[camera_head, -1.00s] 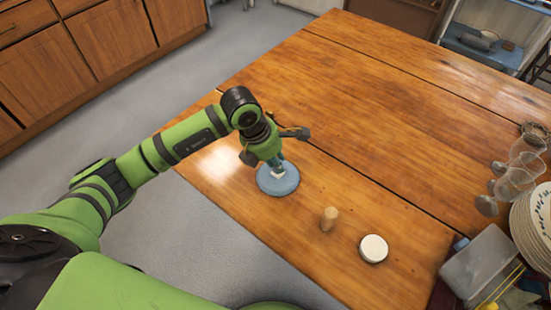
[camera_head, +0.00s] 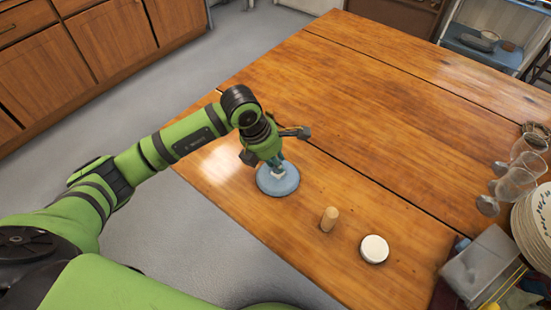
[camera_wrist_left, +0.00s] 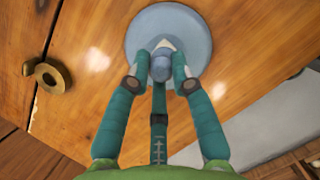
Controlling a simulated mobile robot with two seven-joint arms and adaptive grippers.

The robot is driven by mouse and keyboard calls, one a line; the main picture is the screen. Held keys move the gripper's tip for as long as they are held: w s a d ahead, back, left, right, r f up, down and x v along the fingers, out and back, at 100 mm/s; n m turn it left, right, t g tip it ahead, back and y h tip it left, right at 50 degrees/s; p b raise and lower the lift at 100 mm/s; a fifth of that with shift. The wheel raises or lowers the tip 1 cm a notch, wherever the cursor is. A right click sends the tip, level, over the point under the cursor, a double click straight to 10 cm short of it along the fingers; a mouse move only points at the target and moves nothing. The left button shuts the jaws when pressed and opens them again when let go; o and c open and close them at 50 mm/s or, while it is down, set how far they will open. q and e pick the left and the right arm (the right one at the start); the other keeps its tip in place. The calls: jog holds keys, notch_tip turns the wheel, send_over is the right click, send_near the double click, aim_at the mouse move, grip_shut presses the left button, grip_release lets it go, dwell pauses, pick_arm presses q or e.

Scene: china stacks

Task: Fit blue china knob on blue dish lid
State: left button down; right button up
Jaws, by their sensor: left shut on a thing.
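The blue dish lid (camera_head: 277,186) is a round pale blue disc lying flat on the wooden table near its left edge. It fills the top of the left wrist view (camera_wrist_left: 140,50). My left gripper (camera_head: 277,170) is directly above the lid's middle, pointing down. Its teal fingers are shut on the blue china knob (camera_wrist_left: 161,68), which sits between the fingertips over the lid's centre. A whitish part shows beside the knob. I cannot tell whether the knob touches the lid. My right gripper is not in view.
A small wooden peg (camera_head: 329,219) and a white round disc (camera_head: 374,249) stand to the right of the lid. Glasses (camera_head: 511,183), a stack of plates (camera_head: 535,228) and a grey box (camera_head: 484,265) crowd the right edge. The table's far middle is clear.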

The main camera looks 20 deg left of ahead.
pick_arm(q)
jog(key=shift+f+b, duration=0.75)
jog(key=c, duration=1)
grip_release()
jog(key=shift+r, duration=0.1)
jog(key=v, duration=1.1)
jog(key=shift+r, duration=0.4)
jog(key=shift+s+f, duration=0.1)
jog(key=shift+s, duration=0.1)
